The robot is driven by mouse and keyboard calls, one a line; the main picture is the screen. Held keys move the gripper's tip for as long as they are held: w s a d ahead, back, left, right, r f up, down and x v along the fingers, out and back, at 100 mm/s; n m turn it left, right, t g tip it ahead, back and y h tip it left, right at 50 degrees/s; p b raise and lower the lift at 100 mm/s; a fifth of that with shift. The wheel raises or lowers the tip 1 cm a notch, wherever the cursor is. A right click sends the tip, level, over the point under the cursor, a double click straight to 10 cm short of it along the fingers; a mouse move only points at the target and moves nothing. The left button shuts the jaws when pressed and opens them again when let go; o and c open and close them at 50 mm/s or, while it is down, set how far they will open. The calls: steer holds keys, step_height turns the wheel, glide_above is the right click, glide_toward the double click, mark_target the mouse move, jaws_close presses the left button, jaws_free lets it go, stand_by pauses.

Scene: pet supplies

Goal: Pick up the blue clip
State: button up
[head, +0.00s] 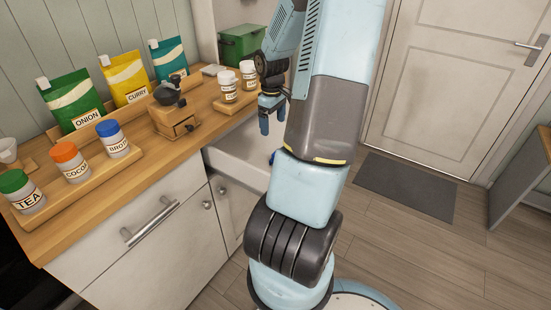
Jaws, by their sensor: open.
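A small blue object (272,157), perhaps the blue clip, shows at the edge of my arm. It appears to lie in the open white drawer (222,160). My arm hides most of it, so its shape is unclear. My gripper (272,121) has blue fingers pointing down and is open. It hangs over the drawer, above the blue object in the picture and apart from it. Nothing shows between the fingers.
The wooden counter (130,180) holds green, yellow and teal pouches, a coffee grinder (174,108), and labelled jars on wooden trays. A green box (242,46) stands at the back. A grey mat (405,187) lies before the white door (460,75).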

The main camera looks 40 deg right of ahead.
mark_target(274, 153)
step_height(274, 153, down, 14)
steer(key=shift+s+d+f, duration=0.15)
steer(key=shift+f, duration=0.1)
stand_by(0.7)
steer(key=c, duration=1.1)
